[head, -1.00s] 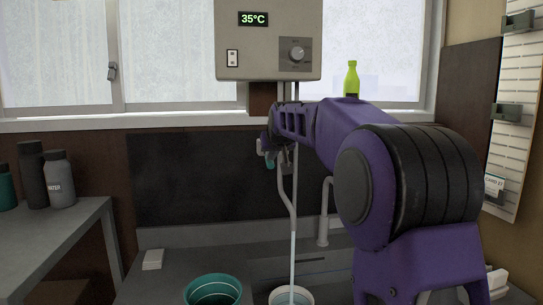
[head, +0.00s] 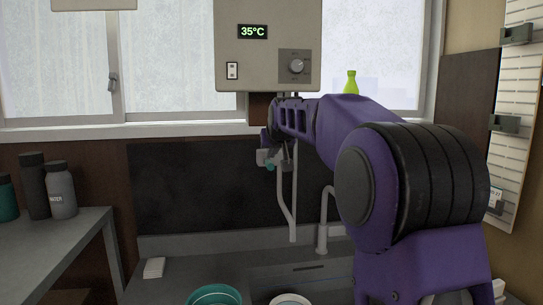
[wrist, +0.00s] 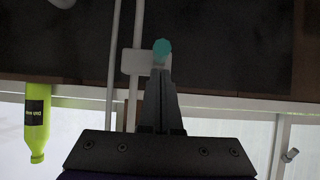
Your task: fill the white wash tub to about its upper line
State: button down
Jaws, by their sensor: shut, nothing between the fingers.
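The white wash tub (head: 290,299) stands under the spout pipe at the bottom edge of the head view. Only its rim shows, so its water level and upper line are hidden. The spout pipe (head: 292,222) hangs from the heater, and no stream shows below its end. A teal tap knob (head: 270,165) sits on a pale valve body; the knob also shows in the wrist view (wrist: 161,47). My gripper (wrist: 161,72) is shut and empty, its fingertips right at the knob. Whether they touch it I cannot tell. In the head view my arm mostly hides the gripper.
A teal tub (head: 214,295) stands left of the white one. The heater (head: 267,45) reads 35°C. A faucet (head: 323,220) rises behind the sink. A green bottle (head: 351,83) stands on the sill. Dark and grey bottles (head: 61,190) stand on the left table.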

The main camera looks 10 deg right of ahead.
jog(key=v, duration=1.1)
jog(key=shift+w+r+b, duration=0.3)
jog(key=shift+r+b, duration=0.1)
